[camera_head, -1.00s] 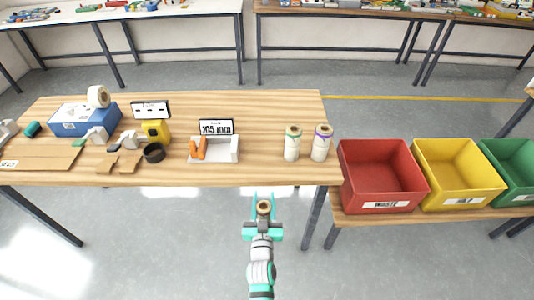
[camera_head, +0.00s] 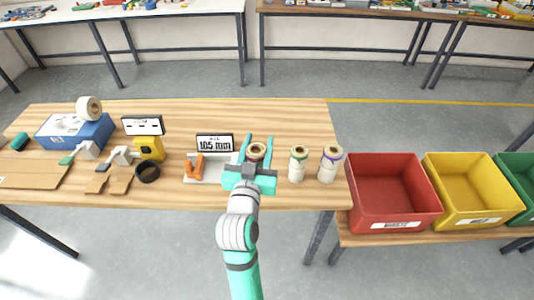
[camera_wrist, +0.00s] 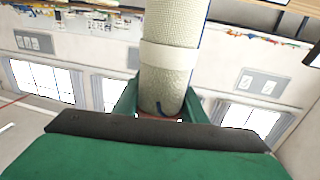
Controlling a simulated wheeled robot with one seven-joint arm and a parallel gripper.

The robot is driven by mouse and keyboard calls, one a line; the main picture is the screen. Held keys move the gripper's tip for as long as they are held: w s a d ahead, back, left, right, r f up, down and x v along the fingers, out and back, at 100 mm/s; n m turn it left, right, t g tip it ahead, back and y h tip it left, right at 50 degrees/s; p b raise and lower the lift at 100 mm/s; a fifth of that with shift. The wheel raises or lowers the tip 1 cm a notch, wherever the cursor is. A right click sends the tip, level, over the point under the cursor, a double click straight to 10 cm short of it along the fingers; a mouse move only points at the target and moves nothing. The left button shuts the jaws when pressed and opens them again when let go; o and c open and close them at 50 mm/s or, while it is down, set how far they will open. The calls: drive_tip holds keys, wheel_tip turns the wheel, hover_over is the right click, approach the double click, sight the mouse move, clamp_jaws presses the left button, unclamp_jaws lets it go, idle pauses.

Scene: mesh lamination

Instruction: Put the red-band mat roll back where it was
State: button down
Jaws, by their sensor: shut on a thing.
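My gripper (camera_head: 256,143) is shut on a pale mat roll (camera_head: 257,152), which stands between its green fingers with its open brown-rimmed top showing. In the wrist view the held roll (camera_wrist: 168,65) is woven and cream, with a plain pale band around it; a little reddish colour shows at its end near the palm. The gripper is over the front part of the table, between the 105 mm sign and two standing rolls. I cannot tell whether the held roll touches the tabletop. The gripper hides most of its lower part.
A green-band roll (camera_head: 298,167) and a purple-band roll (camera_head: 329,168) stand upright just right of my gripper. A grey holder with orange pieces (camera_head: 195,168) is close on the left. Red (camera_head: 395,195) and yellow (camera_head: 470,190) bins are further right. The table behind is clear.

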drive_tip(key=w+d+f, duration=0.2)
drive_tip(key=w+f, duration=0.8)
drive_tip(key=f, duration=0.1)
drive_tip(key=shift+w+f, duration=0.3)
drive_tip(key=shift+w, duration=0.05)
drive_tip(key=shift+d+f, duration=0.1)
drive_tip(key=shift+d, duration=0.05)
drive_tip(key=c, duration=1.1)
unclamp_jaws()
drive_tip(key=shift+f, duration=0.1)
